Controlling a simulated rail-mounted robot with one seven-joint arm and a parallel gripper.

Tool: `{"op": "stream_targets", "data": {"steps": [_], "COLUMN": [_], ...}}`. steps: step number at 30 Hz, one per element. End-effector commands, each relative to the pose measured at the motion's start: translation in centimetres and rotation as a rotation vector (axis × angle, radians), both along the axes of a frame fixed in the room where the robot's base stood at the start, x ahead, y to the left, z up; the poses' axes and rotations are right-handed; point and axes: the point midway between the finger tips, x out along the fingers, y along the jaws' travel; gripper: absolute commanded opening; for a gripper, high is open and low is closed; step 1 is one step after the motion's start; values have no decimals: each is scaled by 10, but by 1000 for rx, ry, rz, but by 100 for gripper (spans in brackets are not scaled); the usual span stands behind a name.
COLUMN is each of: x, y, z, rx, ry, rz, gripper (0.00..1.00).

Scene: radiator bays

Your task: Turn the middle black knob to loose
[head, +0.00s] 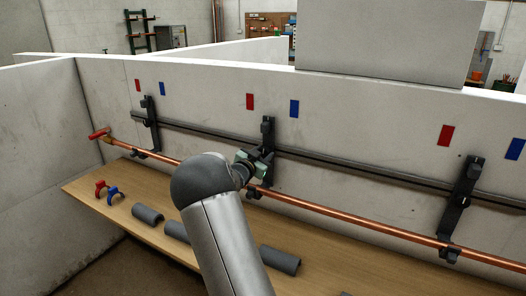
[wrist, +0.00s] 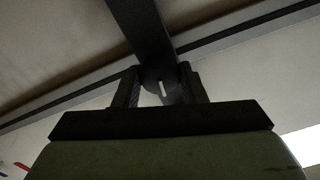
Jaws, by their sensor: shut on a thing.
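The middle black bracket (head: 268,135) stands upright on the wall panel, between a left and a right bracket. My gripper (head: 257,163) is at its middle, and my arm comes up from below. In the wrist view my two fingers (wrist: 162,88) are shut on the middle black knob (wrist: 158,76), one on each side. A white mark on the knob's face runs nearly up and down in that view, slightly tilted. In the head view the gripper hides the knob. A red patch (head: 250,101) and a blue patch (head: 294,108) are on the wall to either side of the bracket's top.
A copper pipe (head: 340,215) runs along the brackets' lower ends, with a red-handled valve (head: 99,134) at left. A dark rail (head: 350,170) crosses the wall. The wooden shelf (head: 135,229) below holds red and blue clips (head: 107,190) and grey pipe shells (head: 148,213).

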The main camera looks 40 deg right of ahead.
Motion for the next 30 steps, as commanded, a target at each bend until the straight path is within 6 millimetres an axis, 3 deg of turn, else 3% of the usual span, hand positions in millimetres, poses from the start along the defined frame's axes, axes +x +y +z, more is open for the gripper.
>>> {"op": "stream_targets", "data": {"steps": [20, 21, 23, 30], "x": [0, 1, 0, 0], "y": [1, 1, 1, 0], "z": [-1, -1, -1, 0], "rx": [-26, -26, -26, -26], "ry": [61, 60, 60, 59], "rz": [2, 2, 2, 0], "gripper": [15, 43, 59, 59]}}
